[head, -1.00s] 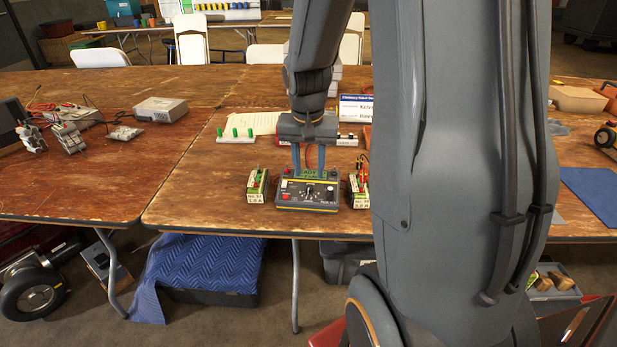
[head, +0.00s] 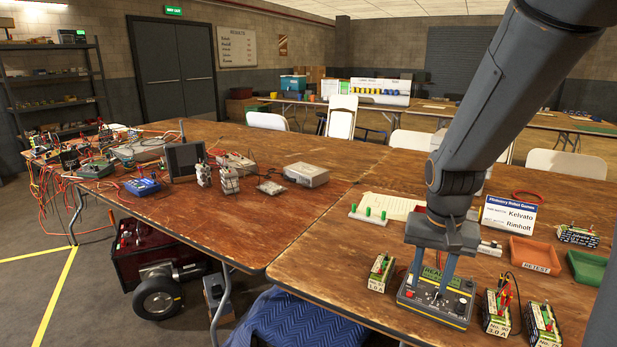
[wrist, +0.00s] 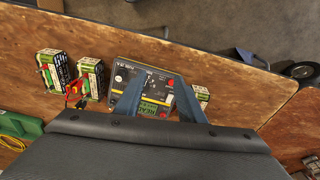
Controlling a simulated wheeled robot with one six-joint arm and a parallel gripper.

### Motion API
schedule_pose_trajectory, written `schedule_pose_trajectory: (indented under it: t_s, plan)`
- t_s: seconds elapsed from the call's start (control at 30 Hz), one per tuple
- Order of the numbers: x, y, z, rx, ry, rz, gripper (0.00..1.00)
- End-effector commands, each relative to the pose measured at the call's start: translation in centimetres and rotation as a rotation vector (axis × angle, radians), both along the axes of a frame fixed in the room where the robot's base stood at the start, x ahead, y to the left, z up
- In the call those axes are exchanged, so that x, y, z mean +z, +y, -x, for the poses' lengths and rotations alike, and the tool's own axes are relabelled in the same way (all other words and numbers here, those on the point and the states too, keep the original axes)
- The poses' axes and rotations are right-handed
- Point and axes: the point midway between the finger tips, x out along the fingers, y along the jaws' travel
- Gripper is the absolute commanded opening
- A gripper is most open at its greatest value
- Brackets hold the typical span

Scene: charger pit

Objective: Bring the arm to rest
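My gripper (head: 428,286) hangs fingers-down at the dark charger box (head: 432,309) near the table's front edge. Its two blue-grey fingers stand apart, one on each side of the charger's green display, with nothing visible between them. In the wrist view, my gripper (wrist: 156,82) is also spread over the charger (wrist: 140,74). I cannot tell whether the fingertips touch the box. My arm reaches down from the upper right in the head view.
A battery pack (head: 381,273) stands left of the charger, and two packs (head: 497,312) stand to its right. Behind are a green-pegged rack (head: 368,217), a name sign (head: 509,214), a red RETEST tray (head: 535,254) and a green tray (head: 588,268).

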Motion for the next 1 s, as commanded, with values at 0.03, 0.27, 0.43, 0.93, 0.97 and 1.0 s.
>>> schedule_pose_trajectory:
  t_s: [0.03,0.27,0.43,0.93,0.97,1.0]
  plan:
    - [-0.1,2.3,1.8,0.082,0.020,-0.007,0.35]
    - [-1.1,8.7,9.2,0.406,0.100,-0.036,0.35]
    - [-1.4,10.0,11.1,0.484,0.119,-0.044,0.35]
    - [-1.4,9.9,11.0,0.481,0.118,-0.044,0.35]
    - [-1.4,9.9,11.0,0.481,0.119,-0.043,0.35]
    - [-1.4,9.9,11.0,0.481,0.119,-0.043,0.35]
